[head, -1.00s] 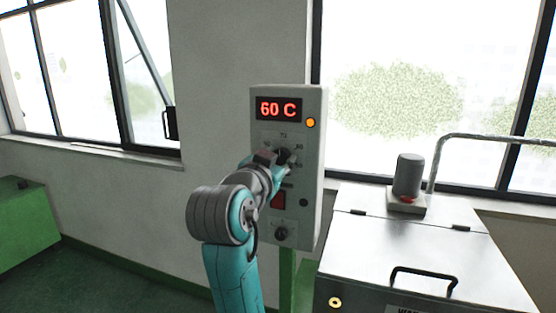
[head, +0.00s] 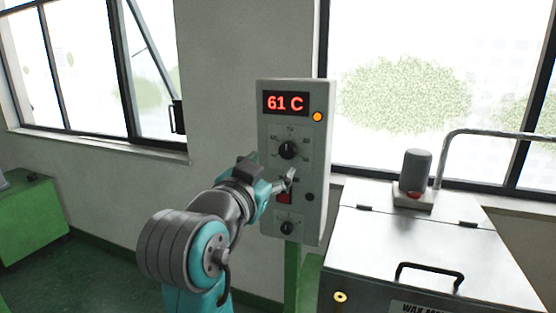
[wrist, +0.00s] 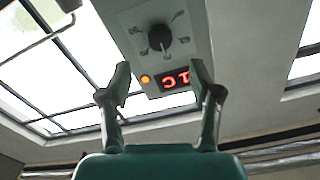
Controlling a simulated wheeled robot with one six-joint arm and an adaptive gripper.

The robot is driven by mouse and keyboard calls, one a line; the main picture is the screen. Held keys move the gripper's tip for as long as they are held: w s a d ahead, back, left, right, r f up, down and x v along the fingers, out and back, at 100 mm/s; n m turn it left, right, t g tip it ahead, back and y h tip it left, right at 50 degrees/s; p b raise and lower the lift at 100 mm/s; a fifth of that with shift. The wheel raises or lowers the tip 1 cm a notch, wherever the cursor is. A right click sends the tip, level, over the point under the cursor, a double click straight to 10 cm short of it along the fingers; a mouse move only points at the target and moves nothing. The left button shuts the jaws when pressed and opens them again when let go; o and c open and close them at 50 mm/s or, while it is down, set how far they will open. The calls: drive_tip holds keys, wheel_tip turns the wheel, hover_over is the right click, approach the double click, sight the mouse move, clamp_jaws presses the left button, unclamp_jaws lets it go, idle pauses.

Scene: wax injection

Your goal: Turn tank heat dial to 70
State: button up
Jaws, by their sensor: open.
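The heat dial (head: 289,149) is a black round knob on the upper face of the grey control box (head: 319,200). Its white mark points up in the head view. The red display (head: 286,103) above it reads 61 C, with an orange lamp (head: 317,117) beside it. My gripper (head: 287,182) is below the dial, apart from it, near the red switch (head: 285,197). In the wrist view the open, empty fingers (wrist: 160,80) point toward the box; the dial (wrist: 160,39) shows beyond them, and the display (wrist: 176,78) is partly cut off by a finger.
A second, smaller knob (head: 287,227) sits low on the box. A steel wax tank (head: 390,235) with a black handle and a grey motor (head: 415,172) stands to the right. Windows line the wall behind. A green cabinet (head: 40,220) is at the far left.

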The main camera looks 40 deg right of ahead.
drive_tip(key=v, duration=0.3)
drive_tip(key=shift+a, duration=0.1)
drive_tip(key=shift+f, duration=0.1)
idle(0.4)
drive_tip(key=w+a+f+n+t+y, duration=0.1)
drive_tip(key=w+f+n+t+y, duration=0.15)
drive_tip(key=f+n, duration=0.45)
drive_tip(key=w+a+f+n+t+y, duration=0.1)
drive_tip(key=f+n+t+y, duration=0.15)
drive_tip(key=f, duration=0.85)
drive_tip(key=s+a+f+n+t+y, duration=0.1)
drive_tip(key=s+a+f+n+y, duration=0.2)
drive_tip(key=f, duration=0.6)
drive_tip(key=s+f+n+t+y, duration=0.1)
drive_tip(key=s+f+n+y, duration=0.2)
drive_tip(key=s+f, duration=0.35)
drive_tip(key=s+a+f+n+g+y, duration=0.15)
drive_tip(key=s+f+y, duration=0.25)
drive_tip(key=s+f, duration=0.85)
drive_tip(key=s+r+m, duration=0.2)
drive_tip(key=s, duration=1.6)
drive_tip(key=shift+s+a+r+g, duration=0.15)
drive_tip(key=shift+s+a+g, duration=0.1)
drive_tip(key=shift+a+g, duration=0.1)
